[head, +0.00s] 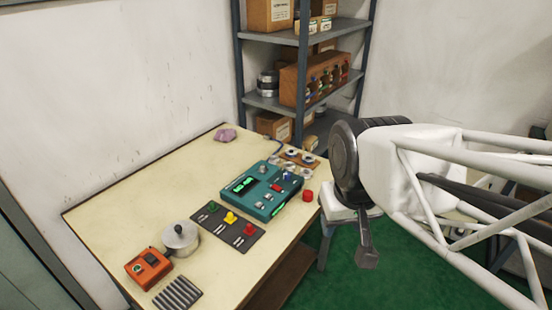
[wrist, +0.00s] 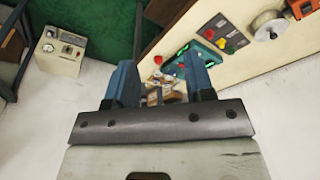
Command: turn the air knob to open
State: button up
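I cannot tell for certain which control is the air knob. My gripper (head: 367,252) hangs in the air to the right of the table in the head view, apart from these controls. In the wrist view its two blue fingers (wrist: 160,72) stand apart, with nothing seen held between them.
The table (head: 120,200) also carries an orange control box (head: 148,269), a silver round part (head: 180,240), a dark plate with coloured knobs (head: 228,226), a red cap (head: 308,196) and several rings. A shelf rack (head: 300,39) stands behind. Green floor (head: 350,285) lies below my arm.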

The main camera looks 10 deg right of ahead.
jog(key=shift+o, duration=0.2)
jog(key=w+n, duration=0.2)
jog(key=w, duration=1.1)
jog(key=shift+w+r+n+g, duration=0.35)
jog(key=shift+n+g, duration=0.05)
jog(key=n+g, duration=0.2)
jog(key=n, duration=0.6)
send_over(287, 174)
notch_tip(287, 174, down, 22)
jog(key=shift+d+r, duration=0.1)
jog(key=shift+w+f, duration=0.1)
jog(key=shift+f, duration=0.1)
jog(key=shift+f, duration=3.9)
jog(key=shift+c, duration=0.4)
